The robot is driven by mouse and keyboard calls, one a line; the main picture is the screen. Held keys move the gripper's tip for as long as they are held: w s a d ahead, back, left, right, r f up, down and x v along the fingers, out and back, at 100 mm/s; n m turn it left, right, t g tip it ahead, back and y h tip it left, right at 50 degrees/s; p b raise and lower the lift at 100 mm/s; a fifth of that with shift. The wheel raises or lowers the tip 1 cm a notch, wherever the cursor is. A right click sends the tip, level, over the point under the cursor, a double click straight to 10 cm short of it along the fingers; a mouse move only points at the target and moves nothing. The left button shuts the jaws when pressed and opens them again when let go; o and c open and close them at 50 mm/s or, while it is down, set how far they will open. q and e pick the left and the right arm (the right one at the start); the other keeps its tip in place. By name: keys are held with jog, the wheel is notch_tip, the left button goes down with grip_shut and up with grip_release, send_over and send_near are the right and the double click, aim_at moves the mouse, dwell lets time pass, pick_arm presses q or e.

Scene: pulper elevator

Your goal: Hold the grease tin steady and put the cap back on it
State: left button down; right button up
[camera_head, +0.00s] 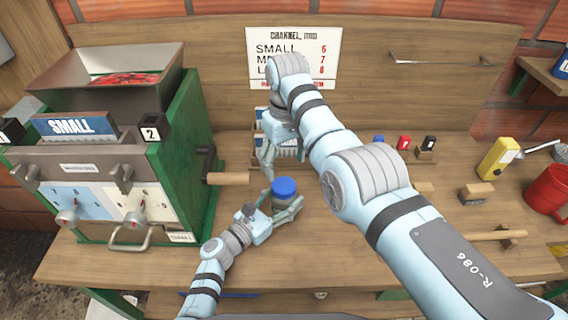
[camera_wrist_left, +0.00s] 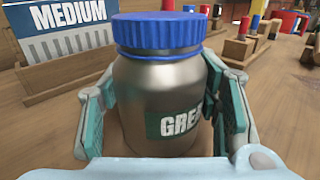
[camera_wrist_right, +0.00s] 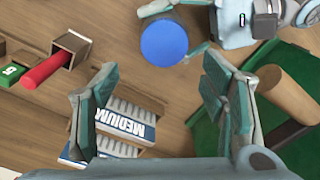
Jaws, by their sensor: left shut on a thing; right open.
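The grease tin (camera_wrist_left: 160,90) is a metal jar with a green "GREASE" label, partly cut off by the gripper. It stands upright on the bench with the blue cap (camera_wrist_left: 160,32) sitting on its top, looking level. My left gripper (camera_wrist_left: 160,108) is shut around the tin's body, one finger on each side. In the head view the blue cap (camera_head: 284,187) shows above the left gripper (camera_head: 280,206). My right gripper (camera_wrist_right: 160,75) is open and empty, behind the tin in the head view (camera_head: 267,155). In the right wrist view the cap (camera_wrist_right: 164,42) is beyond its fingertips.
The green pulper (camera_head: 180,130) stands at the left, its wooden crank handle (camera_head: 228,178) reaching near the tin. "MEDIUM" plates (camera_wrist_right: 125,120) lie below the right gripper. Colored pegs in blocks (camera_head: 427,147), a yellow bottle (camera_head: 498,158) and a red mug (camera_head: 547,188) are at the right.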

aim_at(284, 185)
jog(key=n, duration=0.3)
jog(key=r+n, duration=0.1)
jog(key=n, duration=0.3)
jog(key=s+n, duration=0.1)
jog(key=n, duration=0.2)
jog(key=shift+r+g, duration=0.25)
jog(key=shift+g, duration=0.05)
jog(key=shift+w+n, duration=0.2)
jog(key=shift+n, duration=0.7)
jog(key=shift+s+f, duration=0.1)
jog(key=shift+f, duration=3.8)
